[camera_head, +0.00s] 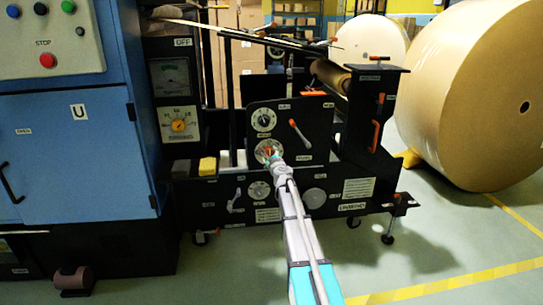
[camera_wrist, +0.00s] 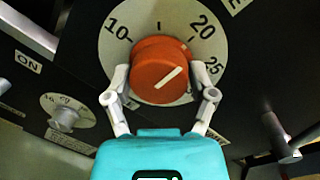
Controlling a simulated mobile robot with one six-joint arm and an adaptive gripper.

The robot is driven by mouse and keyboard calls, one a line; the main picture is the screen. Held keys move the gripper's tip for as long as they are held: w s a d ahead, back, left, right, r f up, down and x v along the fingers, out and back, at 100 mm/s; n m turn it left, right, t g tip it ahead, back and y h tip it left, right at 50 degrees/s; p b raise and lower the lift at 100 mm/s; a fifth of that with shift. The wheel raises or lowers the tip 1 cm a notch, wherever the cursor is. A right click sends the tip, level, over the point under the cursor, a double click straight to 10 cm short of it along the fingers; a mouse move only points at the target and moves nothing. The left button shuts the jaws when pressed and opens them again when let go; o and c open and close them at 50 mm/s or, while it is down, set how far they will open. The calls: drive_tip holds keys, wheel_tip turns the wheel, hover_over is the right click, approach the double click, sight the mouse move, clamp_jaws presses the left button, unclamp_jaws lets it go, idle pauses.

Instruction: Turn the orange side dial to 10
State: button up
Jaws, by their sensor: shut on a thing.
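The orange dial (camera_wrist: 160,62) fills the middle of the wrist view, on a round white scale plate (camera_wrist: 113,52) marked 10, 20 and 25. A white line on its face slants up to the right, toward the 20 and 25 side, not toward the 10 at upper left. My gripper (camera_wrist: 161,80) is shut on the dial, one finger at its left side and one at its right. In the head view the dial (camera_head: 268,151) is small and partly hidden by my gripper (camera_head: 275,157), on the black machine panel.
A white dial (camera_head: 263,120) sits just above, and an orange-tipped lever (camera_head: 299,132) to the right. In the wrist view a small knob (camera_wrist: 64,117) is at lower left and a lever (camera_wrist: 279,138) at right. Large kraft rolls (camera_head: 480,85) stand to the right.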

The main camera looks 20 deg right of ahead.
drive_tip(key=shift+n, duration=0.3)
drive_tip(key=n, duration=0.3)
drive_tip(key=shift+a+p, duration=0.2)
drive_tip(key=shift+p, duration=0.2)
drive_tip(key=n+g, duration=0.1)
drive_tip(key=n, duration=0.4)
drive_tip(key=shift+a+p, duration=0.15)
drive_tip(key=shift+p, duration=0.2)
drive_tip(key=n+h, duration=0.1)
drive_tip(key=n, duration=0.3)
drive_tip(key=shift+f+g, duration=0.15)
drive_tip(key=shift+g, duration=0.15)
drive_tip(key=shift+n, duration=1.8)
drive_tip(key=shift+f+h, duration=0.1)
drive_tip(key=shift+h, duration=0.3)
